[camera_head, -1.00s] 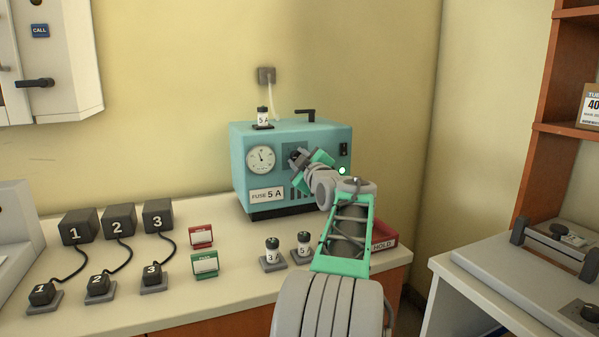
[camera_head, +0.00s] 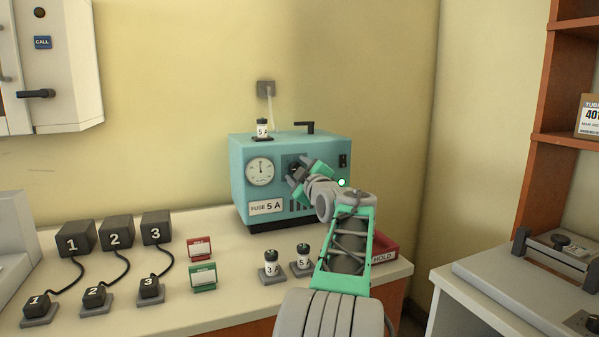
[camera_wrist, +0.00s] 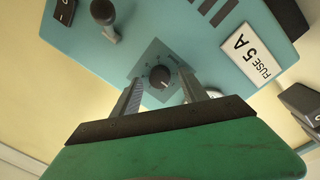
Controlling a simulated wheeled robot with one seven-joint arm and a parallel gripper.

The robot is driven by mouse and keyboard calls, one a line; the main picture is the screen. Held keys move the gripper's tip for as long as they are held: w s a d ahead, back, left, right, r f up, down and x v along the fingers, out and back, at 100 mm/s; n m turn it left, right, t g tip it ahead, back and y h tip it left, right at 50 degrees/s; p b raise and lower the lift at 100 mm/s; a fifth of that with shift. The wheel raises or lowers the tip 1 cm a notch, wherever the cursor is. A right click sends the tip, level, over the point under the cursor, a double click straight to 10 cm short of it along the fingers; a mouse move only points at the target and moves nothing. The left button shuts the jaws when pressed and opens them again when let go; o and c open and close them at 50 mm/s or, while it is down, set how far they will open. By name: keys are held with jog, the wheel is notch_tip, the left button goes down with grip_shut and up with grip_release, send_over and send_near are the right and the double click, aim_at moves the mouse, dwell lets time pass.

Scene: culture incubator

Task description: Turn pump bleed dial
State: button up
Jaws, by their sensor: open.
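The pump is a teal box (camera_head: 240,160) on the counter against the wall, with a round gauge (camera_head: 260,171) at its front left and a "FUSE 5 A" label (camera_head: 266,207) below. The bleed dial is a dark round knob (camera_wrist: 160,77) on a grey square plate, seen in the wrist view. My gripper (camera_wrist: 160,90) faces the pump front, its two fingers apart on either side of the dial. I cannot tell whether the fingers touch the knob. In the head view my gripper (camera_head: 297,170) largely hides the dial.
A black switch (camera_head: 343,160) and a green light (camera_head: 341,182) are at the pump's right. Fuse holders (camera_head: 271,265), red (camera_head: 199,247) and green (camera_head: 203,277) cards, a red tray (camera_head: 384,249) and numbered black blocks (camera_head: 116,232) stand on the counter.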

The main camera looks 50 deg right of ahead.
jog(key=v, duration=0.8)
jog(key=shift+w, duration=0.1)
jog(key=w+a+g+y+p, duration=0.1)
jog(key=w+a+y+p, duration=0.1)
jog(key=w+a+p, duration=0.45)
jog(key=w+a+g+y+p, duration=0.1)
jog(key=w+a+y+p, duration=0.15)
jog(key=a, duration=0.65)
jog(key=w+a+f+m+g+y+p, duration=0.1)
jog(key=a+f+m+g+y+p, duration=0.25)
jog(key=a, duration=1.15)
jog(key=s+a+f+g+y+p, duration=0.1)
jog(key=s+a+f+g+p, duration=0.2)
jog(key=s+a+p, duration=0.3)
jog(key=s+a+f+g+y+p, duration=0.1)
jog(key=s+a+f+g+p, duration=0.2)
jog(key=s+a, duration=0.9)
jog(key=a+p, duration=0.2)
jog(key=p, duration=0.1)
jog(key=shift+a+f+g, duration=0.15)
jog(key=shift+a+g, duration=0.2)
